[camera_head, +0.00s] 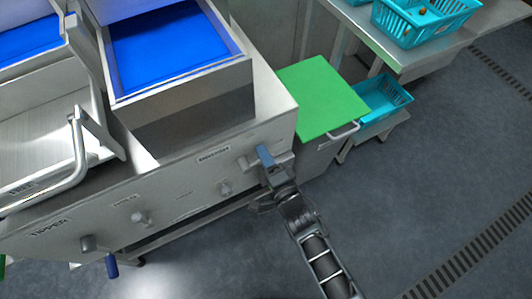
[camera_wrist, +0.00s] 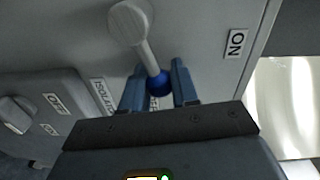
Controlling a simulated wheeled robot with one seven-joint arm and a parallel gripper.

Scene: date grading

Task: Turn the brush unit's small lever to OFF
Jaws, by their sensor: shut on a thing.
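The small lever (camera_wrist: 145,52) shows in the wrist view on the grey panel. It has a round pale hub at upper left and a blue ball knob (camera_wrist: 158,83) at its end. My gripper (camera_wrist: 157,78) has its two blue fingers on either side of the knob, shut on it. An ON label (camera_wrist: 235,43) is on the panel to the right of the lever. In the head view my gripper (camera_head: 265,157) is at the right end of the machine's front panel, largely covering the lever.
An isolator switch (camera_wrist: 18,112) with small labels is at left in the wrist view. The front panel (camera_head: 165,205) carries other knobs and a blue-handled lever (camera_head: 111,266). A green lid (camera_head: 322,95) and teal crates (camera_head: 383,103) stand to the right. The floor at right is clear.

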